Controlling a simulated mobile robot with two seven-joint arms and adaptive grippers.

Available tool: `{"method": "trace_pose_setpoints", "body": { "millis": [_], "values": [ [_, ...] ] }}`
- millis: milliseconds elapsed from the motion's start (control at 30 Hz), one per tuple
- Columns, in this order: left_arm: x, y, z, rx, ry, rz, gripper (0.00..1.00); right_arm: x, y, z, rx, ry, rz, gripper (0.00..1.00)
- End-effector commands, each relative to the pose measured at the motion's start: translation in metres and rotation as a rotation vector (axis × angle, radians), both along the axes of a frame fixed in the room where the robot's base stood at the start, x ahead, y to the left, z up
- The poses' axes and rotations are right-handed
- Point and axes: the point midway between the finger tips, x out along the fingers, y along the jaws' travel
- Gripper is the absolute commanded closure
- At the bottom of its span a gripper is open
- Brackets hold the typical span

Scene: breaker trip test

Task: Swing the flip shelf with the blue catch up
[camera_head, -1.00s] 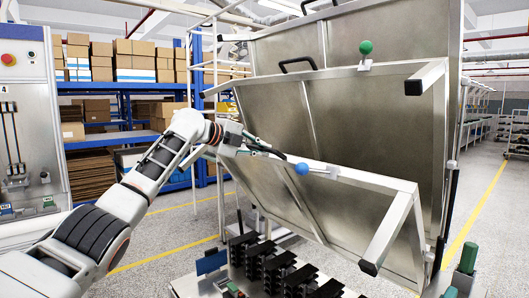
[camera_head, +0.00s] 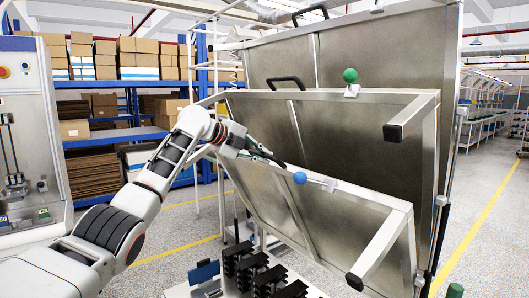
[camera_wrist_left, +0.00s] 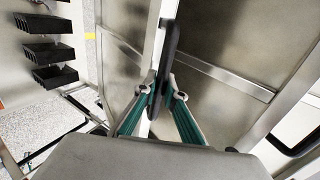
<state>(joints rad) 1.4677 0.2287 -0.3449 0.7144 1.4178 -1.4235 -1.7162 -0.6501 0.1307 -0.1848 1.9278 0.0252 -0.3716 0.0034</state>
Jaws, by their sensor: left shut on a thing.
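The flip shelf with the blue catch (camera_head: 320,222) is a tilted grey metal panel in a pale frame, the lowest of the stacked panels in the head view. Its blue catch knob (camera_head: 300,178) sits on the upper frame edge, with a small bolt beside it. My left gripper (camera_head: 268,154) is at that edge, left of the blue knob. The left wrist view shows its teal fingers (camera_wrist_left: 160,88) closed around a black handle (camera_wrist_left: 169,52) on the frame. The fingertips are partly hidden in the head view. My right gripper is not in view.
A shelf with a green catch knob (camera_head: 350,75) stands just behind and above, with another metal panel behind it. Black bins (camera_head: 262,275) sit below the held shelf. A grey cabinet (camera_head: 28,140) stands left. Racks with cardboard boxes (camera_head: 125,50) are behind. Open floor lies right.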

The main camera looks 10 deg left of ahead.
Motion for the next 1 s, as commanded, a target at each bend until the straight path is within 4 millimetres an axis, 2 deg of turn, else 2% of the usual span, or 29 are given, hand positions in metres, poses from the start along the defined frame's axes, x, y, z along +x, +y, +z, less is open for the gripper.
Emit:
{"method": "trace_pose_setpoints", "body": {
  "millis": [33, 400, 433, 467, 500, 767, 1000],
  "values": [
    [0.0007, -0.0009, 0.0116, -0.01, -0.017, 0.003, 1.0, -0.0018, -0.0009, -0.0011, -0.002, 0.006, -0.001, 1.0],
    [0.0001, -0.0019, 0.0164, -0.012, -0.025, 0.002, 1.0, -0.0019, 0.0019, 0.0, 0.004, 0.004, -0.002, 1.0],
    [0.0001, -0.0019, 0.0164, -0.013, -0.024, 0.001, 0.82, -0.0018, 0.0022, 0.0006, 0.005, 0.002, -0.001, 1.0],
    [0.0, -0.002, 0.0163, -0.013, -0.024, 0.001, 0.75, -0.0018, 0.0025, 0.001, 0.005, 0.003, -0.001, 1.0],
    [0.0, -0.002, 0.0161, -0.012, -0.023, 0.001, 0.73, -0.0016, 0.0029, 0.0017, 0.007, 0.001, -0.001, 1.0],
    [0.0001, -0.0017, 0.0113, -0.01, -0.017, 0.001, 0.73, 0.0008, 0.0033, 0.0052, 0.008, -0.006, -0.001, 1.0],
    [-0.0007, -0.0002, 0.0096, -0.008, -0.013, 0.001, 0.73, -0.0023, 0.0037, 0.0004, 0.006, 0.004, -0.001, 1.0]
  ]
}}
